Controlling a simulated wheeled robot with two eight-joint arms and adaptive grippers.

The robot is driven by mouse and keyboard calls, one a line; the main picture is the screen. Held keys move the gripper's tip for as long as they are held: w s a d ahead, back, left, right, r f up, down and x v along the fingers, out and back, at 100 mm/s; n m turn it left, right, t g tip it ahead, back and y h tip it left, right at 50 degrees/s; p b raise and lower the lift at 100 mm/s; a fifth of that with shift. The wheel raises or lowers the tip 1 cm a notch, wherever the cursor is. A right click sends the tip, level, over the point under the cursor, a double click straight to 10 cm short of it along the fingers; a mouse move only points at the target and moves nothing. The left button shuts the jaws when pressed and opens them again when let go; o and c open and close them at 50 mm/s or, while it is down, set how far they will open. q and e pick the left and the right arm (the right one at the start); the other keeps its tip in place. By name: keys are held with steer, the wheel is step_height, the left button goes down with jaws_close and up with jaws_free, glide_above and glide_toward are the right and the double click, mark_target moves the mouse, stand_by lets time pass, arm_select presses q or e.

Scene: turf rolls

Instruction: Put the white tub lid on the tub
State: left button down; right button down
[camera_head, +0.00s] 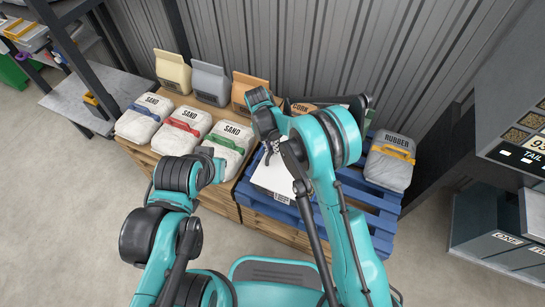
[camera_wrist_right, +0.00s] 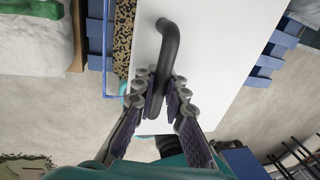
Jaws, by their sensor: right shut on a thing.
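The white lid (camera_wrist_right: 215,60) is a flat white panel with a bent black handle (camera_wrist_right: 168,45). My right gripper (camera_wrist_right: 161,98) is shut on that handle. In the head view my right gripper (camera_head: 270,152) is over the white lid (camera_head: 272,178), partly hidden by my own arm. The tub is mostly hidden under the lid. A strip of black-and-tan granules (camera_wrist_right: 125,40) shows along the lid's left edge in the right wrist view, so the lid does not cover it there. I cannot tell whether the lid touches the rim. My left gripper is not visible; only its arm shows.
A blue pallet (camera_head: 345,222) carries the tub area and a grey rubber sack (camera_head: 390,162). White sand sacks (camera_head: 181,130) lie on a wooden pallet at left, with paper bags (camera_head: 208,82) behind. A corrugated wall (camera_head: 300,45) closes the back. The floor at front left is clear.

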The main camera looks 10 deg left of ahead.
steer(key=x, duration=0.1)
steer(key=b+x, duration=0.2)
steer(key=x, duration=0.1)
steer(key=shift+w+a+f, duration=0.2)
steer(key=shift+a, duration=0.25)
steer(key=shift+r, duration=0.1)
steer(key=c, duration=1.6)
jaws_free()
steer(key=shift+o, duration=0.2)
